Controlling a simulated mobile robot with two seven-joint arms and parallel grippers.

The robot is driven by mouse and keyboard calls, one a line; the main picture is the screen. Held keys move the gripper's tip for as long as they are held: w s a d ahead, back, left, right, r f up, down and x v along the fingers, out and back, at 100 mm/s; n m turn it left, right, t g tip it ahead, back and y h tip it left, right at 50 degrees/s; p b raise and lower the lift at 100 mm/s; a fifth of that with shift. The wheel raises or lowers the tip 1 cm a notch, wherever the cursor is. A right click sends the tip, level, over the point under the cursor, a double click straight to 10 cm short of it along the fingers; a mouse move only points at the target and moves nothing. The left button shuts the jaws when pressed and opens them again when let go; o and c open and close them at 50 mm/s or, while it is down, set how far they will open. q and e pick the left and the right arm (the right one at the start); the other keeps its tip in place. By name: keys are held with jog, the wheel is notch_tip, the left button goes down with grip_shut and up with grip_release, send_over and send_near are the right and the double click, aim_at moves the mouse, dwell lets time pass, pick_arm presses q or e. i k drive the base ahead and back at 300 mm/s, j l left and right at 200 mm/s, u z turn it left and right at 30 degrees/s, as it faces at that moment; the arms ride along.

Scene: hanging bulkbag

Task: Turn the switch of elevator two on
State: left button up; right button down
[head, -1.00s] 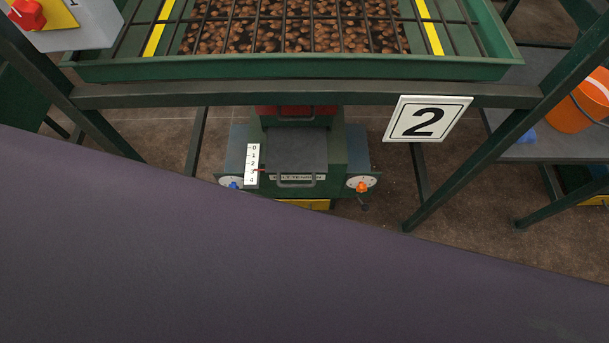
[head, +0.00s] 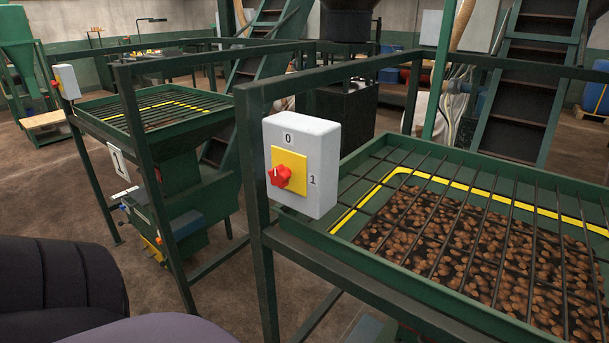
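A grey switch box (head: 318,150) is fixed to the near green frame, at the left corner of a hopper (head: 390,285) full of brown nuts. On its face is a yellow plate (head: 298,160) with a red rotary knob (head: 283,178). A 0 is printed above the plate and a 1 to its right. I cannot clearly tell which mark the knob points to. The "2" sign is out of view now. Neither gripper is in view.
A second hopper (head: 95,112) stands further left, with its own switch box (head: 67,82) and a sign reading 1 (head: 119,163). Green posts and rails (head: 256,215) surround both hoppers. Green stairs (head: 520,90) stand behind. Some brown floor shows between the frames.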

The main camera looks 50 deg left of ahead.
aim_at(280, 175)
jog(key=j+u, duration=0.1)
jog(key=u, duration=1.4)
